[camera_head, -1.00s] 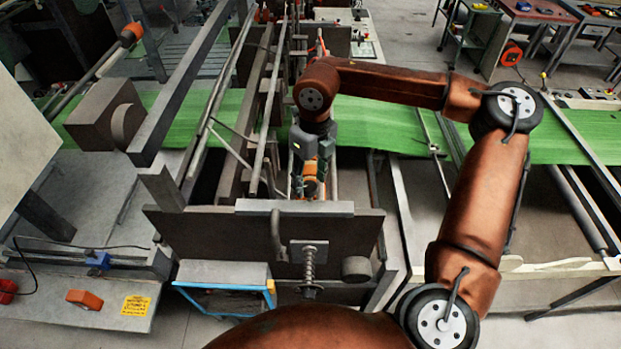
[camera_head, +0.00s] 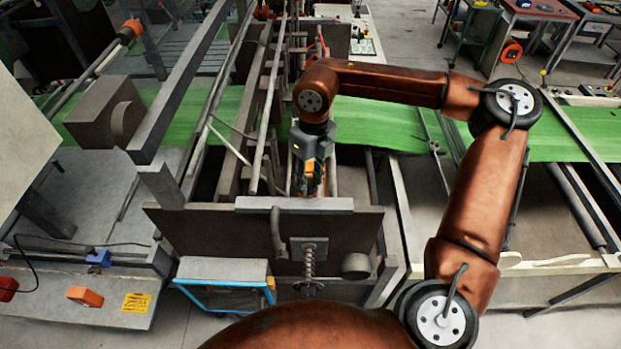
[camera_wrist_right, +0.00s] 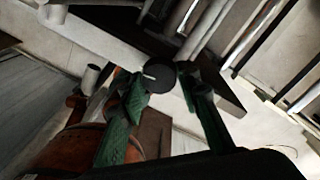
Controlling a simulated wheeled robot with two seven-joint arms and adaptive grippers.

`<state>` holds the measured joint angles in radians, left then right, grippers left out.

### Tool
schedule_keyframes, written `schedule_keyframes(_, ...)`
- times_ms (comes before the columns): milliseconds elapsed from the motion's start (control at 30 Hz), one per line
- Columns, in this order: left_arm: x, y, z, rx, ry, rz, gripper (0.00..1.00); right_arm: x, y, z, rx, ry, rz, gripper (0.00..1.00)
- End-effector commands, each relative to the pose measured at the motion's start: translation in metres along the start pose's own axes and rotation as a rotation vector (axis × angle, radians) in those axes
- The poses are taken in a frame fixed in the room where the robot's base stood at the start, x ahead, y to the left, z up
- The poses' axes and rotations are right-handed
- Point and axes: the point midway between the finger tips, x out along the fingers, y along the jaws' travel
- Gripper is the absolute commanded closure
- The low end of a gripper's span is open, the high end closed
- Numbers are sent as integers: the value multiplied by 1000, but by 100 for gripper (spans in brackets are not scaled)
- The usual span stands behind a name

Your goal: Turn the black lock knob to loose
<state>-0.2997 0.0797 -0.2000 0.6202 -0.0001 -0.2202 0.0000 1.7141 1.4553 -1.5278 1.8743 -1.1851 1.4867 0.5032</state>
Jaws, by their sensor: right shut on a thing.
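The black lock knob (camera_wrist_right: 159,77), a round disc with a short white mark on its face, shows in the right wrist view. My right gripper (camera_wrist_right: 164,80) has its two green ridged fingers on either side of the knob and is shut on it. In the head view my right gripper (camera_head: 309,188) points down behind the top edge of the dark machine plate, and the knob is hidden there. My left gripper is in neither view.
A dark machine plate (camera_head: 215,228) with a spring (camera_head: 309,262) stands in front of the gripper. Long metal rails run beside it on the left. A green sheet (camera_head: 385,125) crosses behind. A blue-framed step stool (camera_head: 222,270) stands below at left.

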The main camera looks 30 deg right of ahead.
Motion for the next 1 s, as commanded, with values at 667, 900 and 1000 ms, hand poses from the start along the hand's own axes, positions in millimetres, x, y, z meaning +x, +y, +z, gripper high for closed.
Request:
schedule_keyframes(667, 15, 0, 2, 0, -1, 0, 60, -1, 0, 1, -277, 16, 0, 94)
schedule_keyframes(900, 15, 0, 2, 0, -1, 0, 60, -1, 0, 1, -276, 16, 0, 63)
schedule_keyframes(1000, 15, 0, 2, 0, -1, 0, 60, 0, 0, 1, -276, 16, 0, 56)
